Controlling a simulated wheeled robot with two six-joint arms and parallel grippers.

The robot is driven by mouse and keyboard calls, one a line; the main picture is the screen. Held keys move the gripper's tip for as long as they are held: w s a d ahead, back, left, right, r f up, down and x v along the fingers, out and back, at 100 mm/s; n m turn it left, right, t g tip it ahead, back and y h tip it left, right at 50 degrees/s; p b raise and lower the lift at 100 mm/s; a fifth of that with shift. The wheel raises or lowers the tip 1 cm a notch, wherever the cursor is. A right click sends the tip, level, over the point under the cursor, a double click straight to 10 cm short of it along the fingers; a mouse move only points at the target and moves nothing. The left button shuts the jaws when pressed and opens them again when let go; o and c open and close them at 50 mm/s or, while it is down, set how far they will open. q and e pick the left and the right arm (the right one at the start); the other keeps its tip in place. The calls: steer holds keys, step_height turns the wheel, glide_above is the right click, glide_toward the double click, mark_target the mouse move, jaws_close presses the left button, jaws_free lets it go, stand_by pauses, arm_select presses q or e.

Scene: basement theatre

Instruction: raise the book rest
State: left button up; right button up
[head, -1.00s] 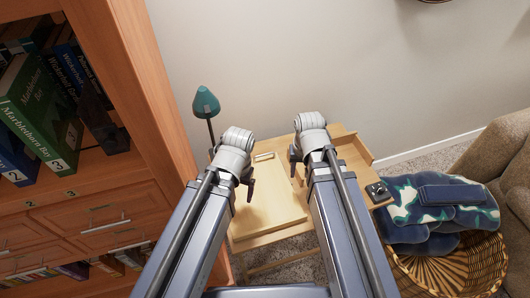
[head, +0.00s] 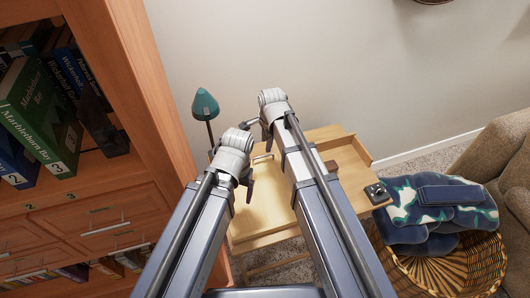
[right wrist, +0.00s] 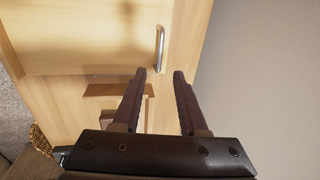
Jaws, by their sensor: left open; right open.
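The book rest (head: 262,215) is a pale wooden panel lying flat on the small wooden desk (head: 322,136). A light bar handle (head: 263,158) sits at its far edge. In the right wrist view the handle (right wrist: 160,48) stands just beyond the fingertips, roughly between them, and the panel (right wrist: 70,40) spreads to the left. My right gripper (head: 261,132) is open and empty over the desk's far side, close to the handle; I see no contact. My left gripper (head: 248,180) is open and lower, above the panel's left side. My arms hide part of the panel.
A teal lamp (head: 205,104) stands at the desk's back left. A brown block (head: 331,166) and a small black item (head: 376,191) are on the right. A bookcase (head: 150,120) rises close on the left. A wicker basket (head: 445,262) with a blue blanket (head: 408,232) stands right.

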arm_select(q)
steer(key=b, duration=0.8)
glide_above(239, 214)
step_height(239, 214, down, 8)
steer(key=shift+r, duration=0.1)
arm_select(e)
glide_above(265, 163)
step_height(265, 163, down, 8)
steer(key=shift+r, duration=0.1)
arm_select(q)
steer(key=shift+r, duration=0.1)
arm_select(e)
steer(key=shift+r, duration=0.1)
steer(key=shift+c, duration=0.4)
jaws_close()
